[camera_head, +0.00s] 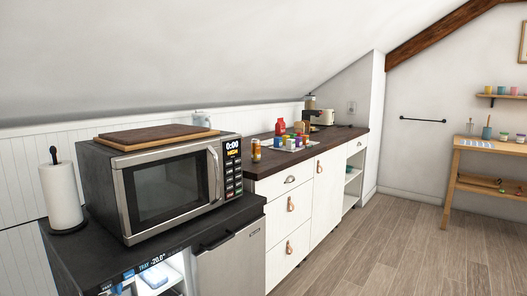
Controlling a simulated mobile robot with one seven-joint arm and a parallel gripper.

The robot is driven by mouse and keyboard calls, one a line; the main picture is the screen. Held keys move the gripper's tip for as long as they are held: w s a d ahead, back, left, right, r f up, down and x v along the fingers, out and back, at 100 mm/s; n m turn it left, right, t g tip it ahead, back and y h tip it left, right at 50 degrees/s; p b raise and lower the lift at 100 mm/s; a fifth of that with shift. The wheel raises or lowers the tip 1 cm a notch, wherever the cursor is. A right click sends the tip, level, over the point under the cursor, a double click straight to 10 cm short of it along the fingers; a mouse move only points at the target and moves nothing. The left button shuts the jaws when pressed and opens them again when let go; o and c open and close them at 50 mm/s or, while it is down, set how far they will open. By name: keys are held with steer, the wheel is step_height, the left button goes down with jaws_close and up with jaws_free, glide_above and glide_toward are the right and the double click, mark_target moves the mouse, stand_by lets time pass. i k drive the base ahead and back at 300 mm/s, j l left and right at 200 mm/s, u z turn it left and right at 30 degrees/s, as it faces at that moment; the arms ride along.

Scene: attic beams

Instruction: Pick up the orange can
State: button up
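An orange can (256,150) stands upright near the left end of the dark countertop (330,138). It is just to the right of the microwave and looks orange-gold with a paler band. It appears small from here. My gripper is not visible in this view.
The microwave (170,183) stands left of the can on a dark-topped cooling unit (231,270). A paper towel roll (62,195) is at the far left. A tray of several colourful small items (293,144) and a red bottle (280,127) stand right of the can. The wooden floor (400,245) is open.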

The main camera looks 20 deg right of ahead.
mark_target(255, 143)
steer(key=i+l, duration=0.1)
steer(key=l, duration=0.25)
steer(key=i+l, duration=0.1)
steer(key=l, duration=0.25)
steer(key=i+l, duration=0.1)
steer(key=l, duration=0.25)
steer(key=i+l, duration=0.2)
steer(key=i+l+u, duration=0.1)
steer(key=l, duration=0.35)
steer(key=i+l, duration=0.25)
steer(key=i+l+u, duration=0.1)
steer(key=i+l, duration=0.7)
steer(key=l, duration=0.1)
